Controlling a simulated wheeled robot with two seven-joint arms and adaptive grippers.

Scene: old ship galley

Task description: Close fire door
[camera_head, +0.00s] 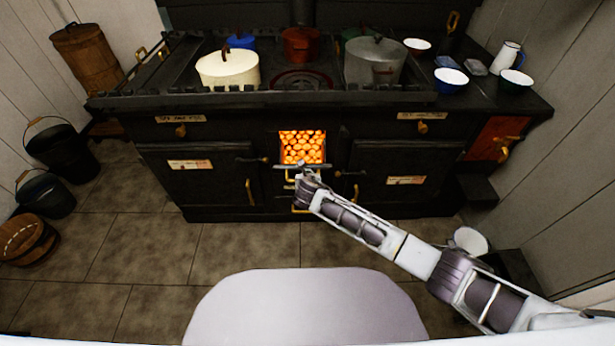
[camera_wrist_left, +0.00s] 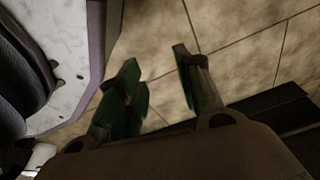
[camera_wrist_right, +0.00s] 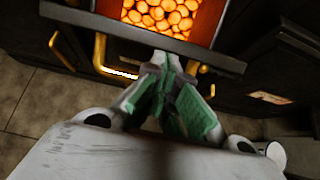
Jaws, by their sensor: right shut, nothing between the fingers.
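The firebox opening (camera_head: 302,137) in the middle of the black stove is uncovered, and glowing orange coals show inside; they also fill the top of the right wrist view (camera_wrist_right: 165,14). A dark edge, which looks like the lowered fire door (camera_wrist_right: 222,61), runs just below the coals. A brass handle (camera_wrist_right: 101,62) is at its left. My right gripper (camera_head: 302,170) is shut and empty, its tips at this edge just below the opening; whether they touch it I cannot tell. My left gripper (camera_wrist_left: 158,75) is open and empty above the floor, outside the head view.
Pots, including a cream pot (camera_head: 228,70) and a grey pot (camera_head: 374,65), stand on the stove top. Oven doors with brass handles flank the firebox. Buckets (camera_head: 62,150) stand at the left wall. Tiled floor (camera_head: 150,250) in front of the stove is clear.

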